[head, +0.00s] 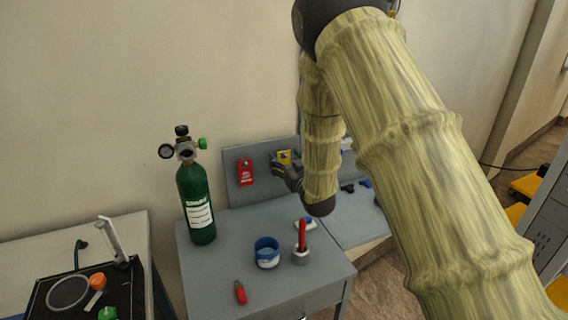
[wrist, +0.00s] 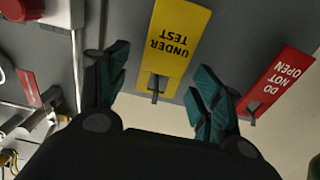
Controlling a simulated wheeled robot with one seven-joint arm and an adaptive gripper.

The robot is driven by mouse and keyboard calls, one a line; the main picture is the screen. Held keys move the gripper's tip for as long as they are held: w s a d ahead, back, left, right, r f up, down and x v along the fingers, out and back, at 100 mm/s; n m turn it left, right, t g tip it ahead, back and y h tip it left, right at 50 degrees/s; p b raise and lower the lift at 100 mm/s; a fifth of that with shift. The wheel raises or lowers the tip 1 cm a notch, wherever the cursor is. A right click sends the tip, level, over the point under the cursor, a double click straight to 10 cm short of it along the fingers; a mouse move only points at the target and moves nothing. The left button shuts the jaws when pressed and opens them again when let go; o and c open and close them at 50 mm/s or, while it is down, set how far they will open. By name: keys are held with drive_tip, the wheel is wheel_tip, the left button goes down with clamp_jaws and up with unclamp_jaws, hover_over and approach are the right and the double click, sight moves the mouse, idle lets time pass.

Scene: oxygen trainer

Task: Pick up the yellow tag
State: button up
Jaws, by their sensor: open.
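The yellow tag (wrist: 174,42) reads "UNDER TEST" and hangs on a hook on the grey board. In the wrist view it appears upside down, between and beyond my gripper's open fingers (wrist: 158,92). The fingers are apart on either side of the tag's slotted end, and I cannot tell whether they touch it. In the head view the yellow tag (head: 284,157) shows partly behind my gripper (head: 279,165), which is at the board.
A red "DO NOT OPEN" tag (wrist: 277,83) hangs close beside the right finger in the wrist view. In the head view, a green cylinder (head: 196,205), blue cup (head: 267,252), red-handled item in a holder (head: 301,240) and small red object (head: 240,292) stand on the grey cabinet.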

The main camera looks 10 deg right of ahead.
drive_tip(key=shift+w+a, duration=0.15)
drive_tip(key=shift+w, duration=0.6)
drive_tip(key=c, duration=0.9)
drive_tip(key=shift+o, duration=0.2)
